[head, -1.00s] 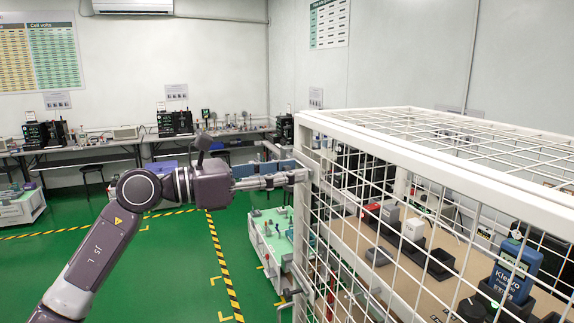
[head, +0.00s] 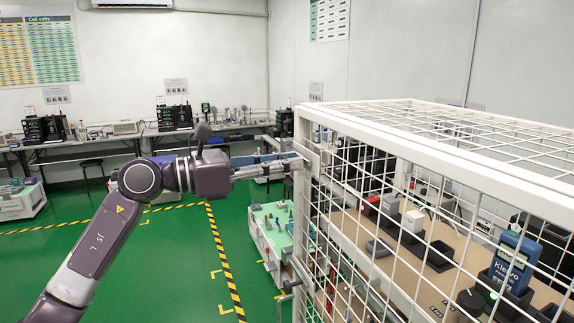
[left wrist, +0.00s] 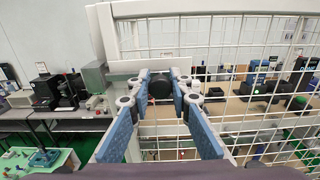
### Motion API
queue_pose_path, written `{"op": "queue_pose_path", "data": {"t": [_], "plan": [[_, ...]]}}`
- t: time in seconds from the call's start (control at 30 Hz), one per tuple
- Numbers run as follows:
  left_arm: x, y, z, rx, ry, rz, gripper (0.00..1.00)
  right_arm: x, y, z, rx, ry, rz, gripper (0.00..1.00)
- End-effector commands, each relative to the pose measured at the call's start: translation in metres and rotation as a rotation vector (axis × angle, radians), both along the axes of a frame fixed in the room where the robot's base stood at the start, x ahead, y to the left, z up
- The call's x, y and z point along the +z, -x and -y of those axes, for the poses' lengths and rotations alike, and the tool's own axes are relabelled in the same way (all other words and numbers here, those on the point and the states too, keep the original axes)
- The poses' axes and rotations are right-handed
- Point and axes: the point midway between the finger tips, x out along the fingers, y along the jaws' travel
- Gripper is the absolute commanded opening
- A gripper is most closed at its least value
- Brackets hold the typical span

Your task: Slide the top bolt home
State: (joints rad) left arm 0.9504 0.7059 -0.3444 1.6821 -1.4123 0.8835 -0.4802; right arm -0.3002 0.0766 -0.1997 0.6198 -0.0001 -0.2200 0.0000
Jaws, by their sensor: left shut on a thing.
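The white wire-mesh cage (head: 312,205) fills the right of the head view. My left gripper (head: 299,164) is at the upper part of its near corner post, beside a pale plate. In the left wrist view the gripper's blue-padded fingers (left wrist: 160,92) are shut on the dark round knob of the top bolt (left wrist: 160,84). A grey block (left wrist: 95,77) sits left of the fingers on the cage frame. The fingers hide most of the bolt, so how far its rod reaches cannot be told. My right gripper is in neither view.
Inside the cage, a blue handheld tester (head: 513,263) stands in a dark holder on a tan board, with several small blocks and trays. A lower handle (head: 289,286) sticks out at the cage's left side. A low bench (head: 262,238) stands behind it. Green floor lies open at left.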

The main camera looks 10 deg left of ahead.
Motion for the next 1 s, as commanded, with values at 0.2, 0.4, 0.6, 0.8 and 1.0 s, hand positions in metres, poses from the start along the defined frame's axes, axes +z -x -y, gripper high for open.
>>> {"op": "queue_pose_path", "data": {"t": [0.2, 0.4, 0.6, 0.8, 1.0], "plan": [[0.001, -0.026, -0.019, 0.004, 0.002, 0.003, 0.00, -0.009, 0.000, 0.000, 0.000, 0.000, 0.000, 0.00], [0.002, -0.036, -0.025, 0.003, 0.004, 0.004, 0.00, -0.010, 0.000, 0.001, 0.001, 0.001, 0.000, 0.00], [0.003, -0.037, -0.026, 0.005, 0.002, 0.005, 0.00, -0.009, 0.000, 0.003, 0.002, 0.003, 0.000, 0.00], [0.003, -0.037, -0.026, 0.006, 0.002, 0.005, 0.32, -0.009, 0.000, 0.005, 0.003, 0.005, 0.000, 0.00], [0.002, -0.036, -0.025, 0.003, 0.002, 0.004, 0.36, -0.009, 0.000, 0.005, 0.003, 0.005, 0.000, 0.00]]}}
